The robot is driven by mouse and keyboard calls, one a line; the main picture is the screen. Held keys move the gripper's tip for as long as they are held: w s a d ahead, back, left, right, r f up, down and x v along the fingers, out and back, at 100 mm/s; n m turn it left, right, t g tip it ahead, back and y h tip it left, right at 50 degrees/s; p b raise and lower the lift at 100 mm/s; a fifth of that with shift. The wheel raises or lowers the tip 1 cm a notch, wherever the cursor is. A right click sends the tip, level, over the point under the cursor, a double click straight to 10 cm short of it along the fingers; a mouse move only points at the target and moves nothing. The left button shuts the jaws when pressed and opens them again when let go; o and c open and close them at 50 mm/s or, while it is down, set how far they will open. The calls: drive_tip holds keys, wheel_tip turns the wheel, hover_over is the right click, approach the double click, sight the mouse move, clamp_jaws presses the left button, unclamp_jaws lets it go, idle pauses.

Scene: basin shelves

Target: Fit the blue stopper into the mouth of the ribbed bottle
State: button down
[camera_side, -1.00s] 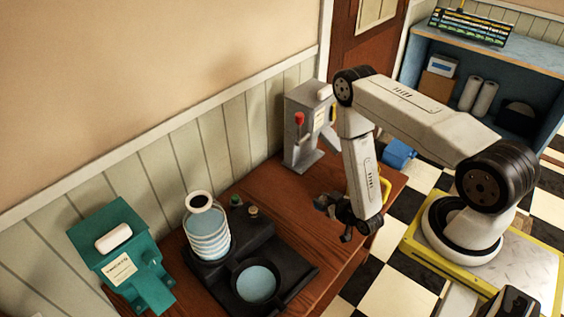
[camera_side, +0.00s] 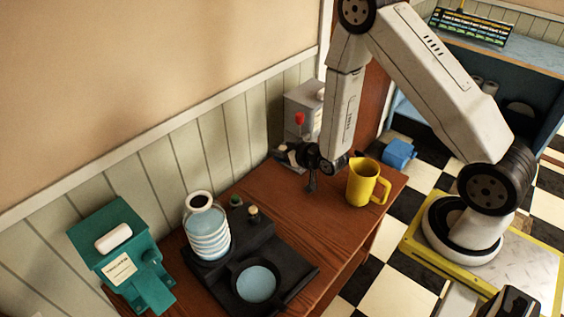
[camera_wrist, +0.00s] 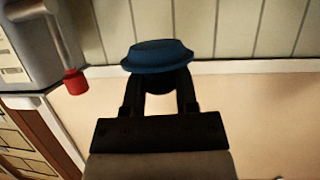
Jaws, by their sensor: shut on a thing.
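The ribbed bottle (camera_side: 209,236) stands upright on a black stand at the left of the wooden table. Its dark round mouth (camera_side: 199,201) is open at the top. My gripper (camera_side: 284,153) is to the right of and behind the bottle, near the grey dispenser and well apart from the mouth. In the wrist view, my gripper (camera_wrist: 158,84) is shut on the blue stopper (camera_wrist: 157,52), whose wide cap shows beyond the fingertips. Its lower part is partly hidden by the fingers. In the side view I cannot make out the stopper clearly.
The black stand (camera_side: 297,273) also has a round blue-filled basin (camera_side: 256,283) and small green (camera_side: 236,200) and tan (camera_side: 253,212) stoppers. A teal dispenser (camera_side: 121,256) is left. The grey dispenser (camera_side: 302,104) has a red-knobbed lever (camera_wrist: 75,82). A yellow mug (camera_side: 361,182) stands right.

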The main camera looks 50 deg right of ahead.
drive_tip(key=w+a+r+y, duration=0.1)
drive_tip(key=w+a+r, duration=0.1)
drive_tip(key=a+r, duration=0.3)
wheel_tip(320, 180, up, 5)
drive_tip(key=n+g+y, duration=0.1)
drive_tip(key=n+y, duration=0.5)
hover_over(199, 203)
drive_tip(key=shift+r, duration=0.15)
drive_tip(key=shift+d, duration=0.1)
drive_tip(key=shift+f, duration=2.9)
drive_tip(key=shift+f, duration=1)
